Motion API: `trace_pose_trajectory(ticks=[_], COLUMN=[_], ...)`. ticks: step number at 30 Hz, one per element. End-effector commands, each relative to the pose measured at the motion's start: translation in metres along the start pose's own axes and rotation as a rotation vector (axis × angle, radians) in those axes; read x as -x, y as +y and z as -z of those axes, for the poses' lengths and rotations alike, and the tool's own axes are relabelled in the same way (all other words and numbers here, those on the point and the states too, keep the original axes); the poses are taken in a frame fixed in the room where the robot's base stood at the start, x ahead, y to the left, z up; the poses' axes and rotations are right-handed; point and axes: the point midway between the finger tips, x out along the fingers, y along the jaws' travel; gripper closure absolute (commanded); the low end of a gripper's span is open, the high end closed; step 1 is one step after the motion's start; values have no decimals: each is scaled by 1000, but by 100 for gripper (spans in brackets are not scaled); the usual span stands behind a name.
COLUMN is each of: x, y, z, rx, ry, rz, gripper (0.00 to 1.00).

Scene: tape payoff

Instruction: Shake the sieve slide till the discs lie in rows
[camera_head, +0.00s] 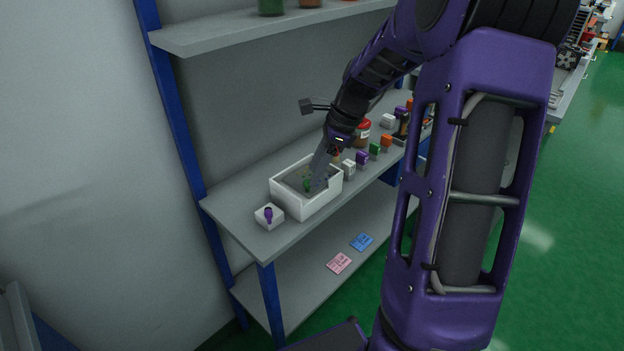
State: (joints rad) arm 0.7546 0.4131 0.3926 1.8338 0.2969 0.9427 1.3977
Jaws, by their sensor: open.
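A white open box (314,204) stands near the left end of the grey shelf. My gripper (318,182) reaches down into its opening from above and hides part of the inside. It is open. A small green thing (306,183) shows inside the box beside the gripper; at this size I cannot tell what it is or whether the gripper touches it. I cannot make out a sieve slide or any discs. A small white block with a purple knob (268,212) sits to the left of the box.
The shelf (238,222) carries several small white, purple, green and orange blocks and a red-lidded jar (362,128) right of the box. An upper shelf (250,34) hangs above. Pink (339,263) and blue (361,242) cards lie on the lower shelf. Blue posts stand at the left.

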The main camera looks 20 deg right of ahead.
Motion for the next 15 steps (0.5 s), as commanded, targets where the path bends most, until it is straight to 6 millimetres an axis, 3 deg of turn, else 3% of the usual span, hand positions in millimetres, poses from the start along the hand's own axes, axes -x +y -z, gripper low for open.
trace_pose_trajectory(ticks=[6, 15], x=[-23, -26], y=[0, 0], z=[0, 0], rx=[1, 1], ry=[0, 0], rz=[-1, 0], gripper=[43, 43])
